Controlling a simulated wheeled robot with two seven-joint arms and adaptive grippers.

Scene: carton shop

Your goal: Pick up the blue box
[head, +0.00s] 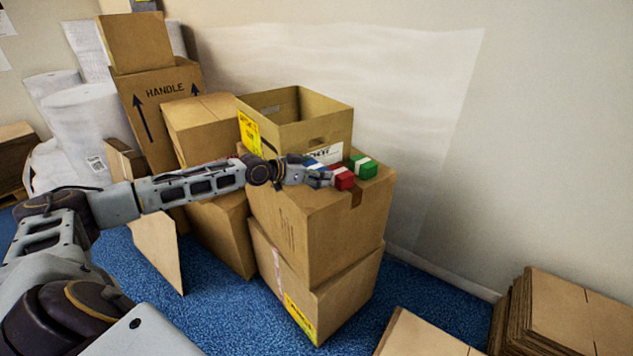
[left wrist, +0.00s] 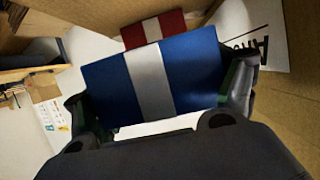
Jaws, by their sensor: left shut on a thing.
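The blue box with a white band (left wrist: 200,65) fills the middle of the left wrist view, between the two fingers of my left gripper (left wrist: 165,100). In the head view my left gripper (head: 320,177) is shut on it above the top of the stacked cartons, and only a small part of the blue box (head: 312,164) shows. I cannot tell whether the box touches the carton below. My right gripper is not in view.
A red box (head: 344,181) and a green box (head: 366,172), both white-banded, sit beside the gripper on the closed carton (head: 310,222). An open carton (head: 328,108) stands behind. Flat cardboard (head: 570,310) is stacked at the lower right.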

